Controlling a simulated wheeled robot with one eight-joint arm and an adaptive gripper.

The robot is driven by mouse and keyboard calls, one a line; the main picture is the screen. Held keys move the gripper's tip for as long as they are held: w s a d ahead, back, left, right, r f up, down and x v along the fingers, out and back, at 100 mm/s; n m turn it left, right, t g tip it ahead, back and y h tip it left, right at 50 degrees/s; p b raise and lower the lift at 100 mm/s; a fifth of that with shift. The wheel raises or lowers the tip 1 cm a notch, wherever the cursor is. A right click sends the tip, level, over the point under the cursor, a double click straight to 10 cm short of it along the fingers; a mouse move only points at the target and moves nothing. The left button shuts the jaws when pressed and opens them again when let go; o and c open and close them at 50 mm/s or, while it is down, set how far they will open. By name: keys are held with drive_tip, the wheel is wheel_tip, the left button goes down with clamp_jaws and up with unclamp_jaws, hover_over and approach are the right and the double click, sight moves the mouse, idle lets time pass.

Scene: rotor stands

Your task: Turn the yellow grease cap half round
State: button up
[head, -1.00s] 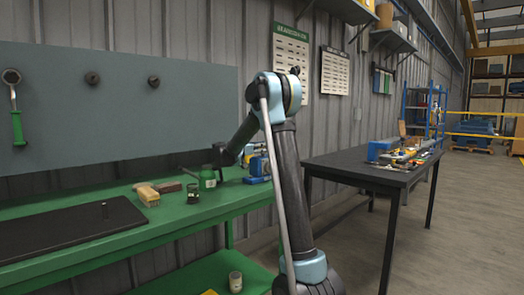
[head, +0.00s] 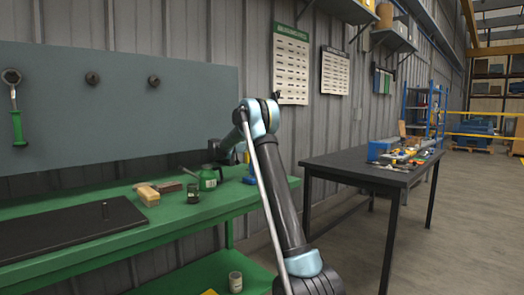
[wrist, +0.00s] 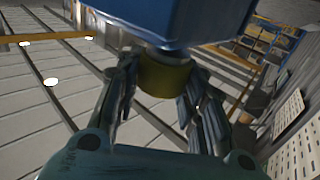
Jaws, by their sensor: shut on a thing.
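The yellow grease cap (wrist: 165,78) shows in the wrist view as a short, dull yellow cylinder against a blue body (wrist: 170,18). My gripper (wrist: 162,70) is shut on the cap, with one finger on each side of it. The fingers hide the cap's sides, and no mark on it shows how far it is turned. In the head view, a small blue part (head: 250,179) shows at the right end of the green bench, mostly hidden behind my arm. The cap and fingertips cannot be made out there.
A black table (head: 345,166) with loose parts stands to the right. The floor in front is open.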

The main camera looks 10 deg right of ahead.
idle(0.4)
drive_tip(key=o, duration=1.1)
drive_tip(key=shift+r, duration=0.15)
wheel_tip(320, 180, up, 10)
drive_tip(key=shift+f, duration=0.15)
